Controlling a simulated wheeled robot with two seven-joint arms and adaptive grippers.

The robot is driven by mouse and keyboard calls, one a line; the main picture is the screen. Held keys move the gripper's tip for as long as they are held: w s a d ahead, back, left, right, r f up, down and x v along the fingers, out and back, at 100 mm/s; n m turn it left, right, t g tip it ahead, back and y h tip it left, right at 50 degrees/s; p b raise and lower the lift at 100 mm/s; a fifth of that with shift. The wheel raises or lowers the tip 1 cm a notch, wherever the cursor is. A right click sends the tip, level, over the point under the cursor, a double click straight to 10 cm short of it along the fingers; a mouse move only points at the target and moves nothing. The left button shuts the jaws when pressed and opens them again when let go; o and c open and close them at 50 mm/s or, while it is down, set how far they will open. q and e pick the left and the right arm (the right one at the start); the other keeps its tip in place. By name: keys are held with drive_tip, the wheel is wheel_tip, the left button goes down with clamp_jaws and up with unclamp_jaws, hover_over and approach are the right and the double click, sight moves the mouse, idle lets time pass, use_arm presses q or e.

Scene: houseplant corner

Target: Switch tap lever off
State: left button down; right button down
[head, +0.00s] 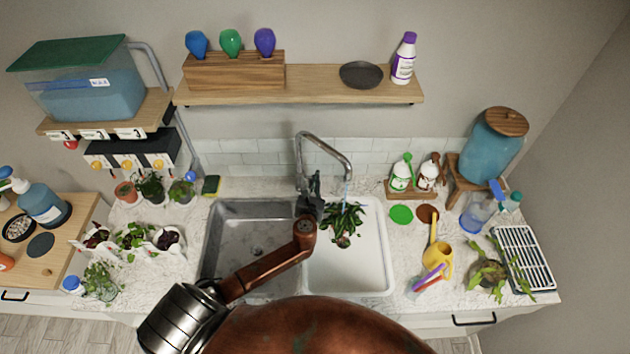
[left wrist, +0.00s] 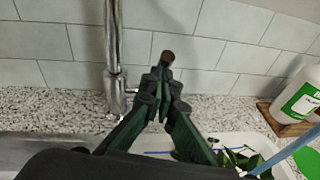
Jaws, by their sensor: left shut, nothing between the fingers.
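The silver gooseneck tap (head: 324,143) rises behind the double sink, and a thin stream of water (head: 347,190) falls from its spout onto a green plant (head: 343,222) in the right basin. In the left wrist view the tap's column (left wrist: 113,45) stands left of my fingers. A short metal stub (left wrist: 132,90), seemingly part of the lever, sticks out from its right side and runs behind my fingers. A dark round tip (left wrist: 167,57) shows just above them. My left gripper (head: 315,184) is shut and empty beside the tap base; its green-black fingers (left wrist: 165,85) hide most of the lever.
The left basin (head: 240,240) is empty. Potted plants (head: 150,188) and a green-black sponge (head: 211,185) are at left. A wooden shelf (head: 320,85) hangs above the tap.

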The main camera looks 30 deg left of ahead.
use_arm(q)
drive_tip(key=shift+w+a+r+p, duration=0.4)
drive_tip(key=shift+w+r+p, duration=0.05)
drive_tip(key=shift+w+p, duration=0.2)
drive_tip(key=shift+w+a+r+p, duration=0.4)
drive_tip(key=shift+w+p, duration=0.15)
drive_tip(key=shift+w, duration=0.1)
drive_tip(key=shift+w+a+r+p, duration=0.35)
drive_tip(key=shift+w+r+p, duration=0.1)
drive_tip(key=shift+w+p, duration=0.2)
drive_tip(key=shift+r, duration=0.1)
drive_tip(key=shift+w+a+r, duration=0.1)
drive_tip(key=shift+a+r, duration=0.05)
drive_tip(key=shift+r, duration=0.05)
drive_tip(key=s+d+r+p, duration=0.2)
drive_tip(key=s+d+r, duration=0.2)
drive_tip(key=s, duration=0.6)
wheel_tip(320, 180, up, 3)
drive_tip(key=shift+s+f, duration=0.2)
drive_tip(key=shift+s, duration=0.05)
drive_tip(key=shift+d, duration=0.1)
